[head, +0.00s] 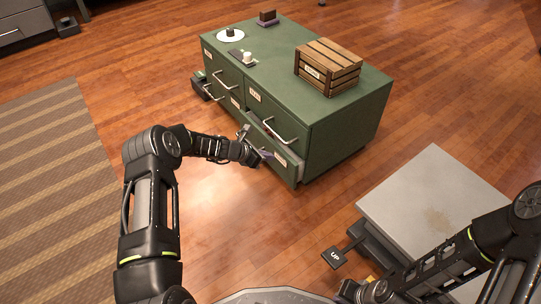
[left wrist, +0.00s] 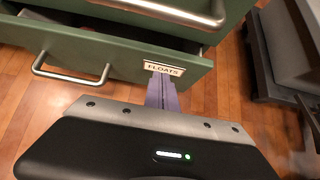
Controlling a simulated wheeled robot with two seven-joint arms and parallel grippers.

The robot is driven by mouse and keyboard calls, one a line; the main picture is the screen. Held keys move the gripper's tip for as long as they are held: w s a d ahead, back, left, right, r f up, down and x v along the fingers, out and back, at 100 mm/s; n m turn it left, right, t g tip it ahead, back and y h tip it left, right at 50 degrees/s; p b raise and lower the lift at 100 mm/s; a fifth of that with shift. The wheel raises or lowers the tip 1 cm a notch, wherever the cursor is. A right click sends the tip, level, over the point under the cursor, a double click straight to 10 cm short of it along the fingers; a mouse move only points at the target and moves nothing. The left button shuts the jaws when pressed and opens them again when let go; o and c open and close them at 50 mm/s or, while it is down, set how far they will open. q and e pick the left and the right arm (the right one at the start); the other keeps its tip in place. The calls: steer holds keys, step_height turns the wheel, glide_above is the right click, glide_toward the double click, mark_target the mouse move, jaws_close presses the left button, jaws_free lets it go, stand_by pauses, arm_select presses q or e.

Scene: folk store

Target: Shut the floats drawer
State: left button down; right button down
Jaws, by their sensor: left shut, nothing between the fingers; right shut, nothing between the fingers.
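The floats drawer (head: 272,145) is the lower drawer at the right end of the green cabinet (head: 345,140), and it stands partly open. In the left wrist view the drawer front (left wrist: 120,62) carries a label reading FLOATS and a metal bar handle. A dark gap shows between it and the cabinet. My left gripper (head: 266,155) is shut and empty at the drawer front. Its fingertips (left wrist: 161,78) are just below the label; I cannot tell if they touch. My right gripper (head: 345,293) is shut at the bottom of the head view, away from the cabinet.
A wooden crate (head: 328,68), a white disc (head: 230,36) and small items stand on the cabinet. A lower drawer at its left end (head: 203,88) also appears to stick out. Floor before the cabinet is clear.

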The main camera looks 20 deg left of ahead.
arm_select(q)
steer(key=p+v, duration=0.4)
steer(key=v, duration=0.6)
steer(key=shift+s+a, duration=0.25)
steer(key=shift+s, duration=0.2)
steer(key=c, duration=2.2)
jaws_free()
